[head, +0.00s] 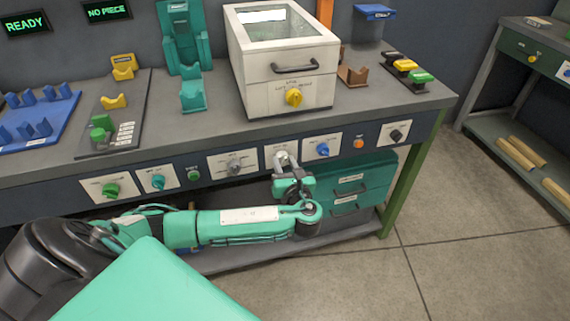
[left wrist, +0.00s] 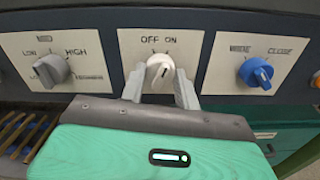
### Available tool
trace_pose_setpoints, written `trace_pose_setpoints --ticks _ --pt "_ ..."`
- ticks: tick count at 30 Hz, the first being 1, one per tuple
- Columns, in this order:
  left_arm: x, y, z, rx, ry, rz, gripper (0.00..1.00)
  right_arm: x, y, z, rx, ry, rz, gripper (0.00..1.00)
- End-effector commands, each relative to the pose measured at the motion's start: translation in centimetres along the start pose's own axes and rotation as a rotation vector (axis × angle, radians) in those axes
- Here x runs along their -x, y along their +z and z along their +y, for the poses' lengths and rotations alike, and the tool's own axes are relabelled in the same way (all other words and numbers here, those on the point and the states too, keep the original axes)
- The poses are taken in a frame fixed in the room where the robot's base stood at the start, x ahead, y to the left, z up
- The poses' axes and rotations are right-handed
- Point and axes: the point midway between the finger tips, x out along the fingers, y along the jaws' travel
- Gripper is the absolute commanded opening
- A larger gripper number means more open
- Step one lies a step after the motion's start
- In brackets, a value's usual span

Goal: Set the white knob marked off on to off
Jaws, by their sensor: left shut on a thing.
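The white knob (left wrist: 159,68) is on a pale panel (left wrist: 186,40) lettered OFF on the left and ON on the right. A short dark line shows on its face, but I cannot tell surely which word it points to. My left gripper (left wrist: 160,88) has one finger on each side of the knob and is shut on it. In the head view my left gripper (head: 284,167) reaches up to the same panel on the bench front, and the knob is mostly hidden there. My right gripper is not in view.
A grey knob (left wrist: 52,69) marked LOW and HIGH is on the panel to the left. A blue knob (left wrist: 257,72) is on the panel to the right. Teal drawers (head: 362,180) sit below the bench to the right. A white box with a yellow knob (head: 293,97) stands above.

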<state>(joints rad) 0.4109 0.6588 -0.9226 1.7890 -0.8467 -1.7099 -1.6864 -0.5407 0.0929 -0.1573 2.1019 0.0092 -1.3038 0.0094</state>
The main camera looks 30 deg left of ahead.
Motion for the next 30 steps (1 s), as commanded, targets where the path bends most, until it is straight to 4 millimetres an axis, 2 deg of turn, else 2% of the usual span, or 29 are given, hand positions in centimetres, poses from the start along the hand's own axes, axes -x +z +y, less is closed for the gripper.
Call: trace_pose_setpoints --ticks 5,9,18,30 --pt "0.1 0.0 0.0 0.048 0.001 0.004 0.09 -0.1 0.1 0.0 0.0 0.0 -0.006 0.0" --pt "0.1 0.0 0.1 0.128 0.001 0.004 0.09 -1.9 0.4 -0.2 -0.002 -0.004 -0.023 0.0" --pt "0.1 -0.1 0.0 0.379 0.002 0.005 0.09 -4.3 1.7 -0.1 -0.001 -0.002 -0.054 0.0" --pt "0.1 -0.1 -0.1 0.671 0.002 0.003 0.09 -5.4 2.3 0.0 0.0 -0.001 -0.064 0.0"
